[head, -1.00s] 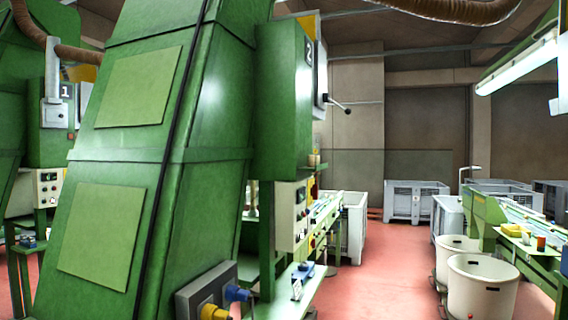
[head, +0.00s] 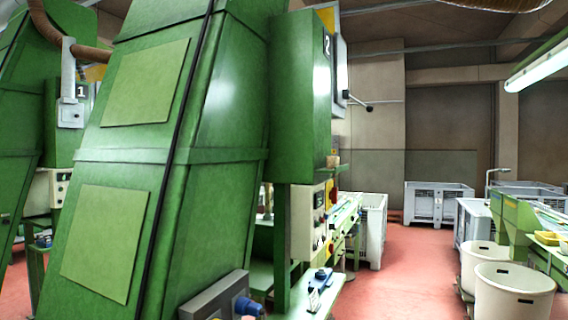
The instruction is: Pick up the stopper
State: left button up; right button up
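I cannot make out a stopper in the head view. Neither of my grippers shows in it. A large green machine (head: 150,150) fills the left and middle of the view. Beside it is a green cabinet marked 2 (head: 300,100), with a control panel (head: 308,220) below it. A small blue device (head: 320,278) sits on a narrow ledge under the panel.
A red floor aisle (head: 405,275) is open right of the machine. White round tubs (head: 513,295) and a green work table (head: 540,255) border it on the right. Grey crates (head: 438,203) stand at the back. A motor (head: 222,298) juts out low at the machine's front.

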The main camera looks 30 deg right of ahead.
aim_at(329, 159)
jog(key=i+l+u, duration=0.2)
jog(key=l+u, duration=0.25)
jog(key=l, duration=0.55)
jog(key=l+u, duration=0.5)
jog(key=l, duration=0.5)
jog(key=i, duration=0.05)
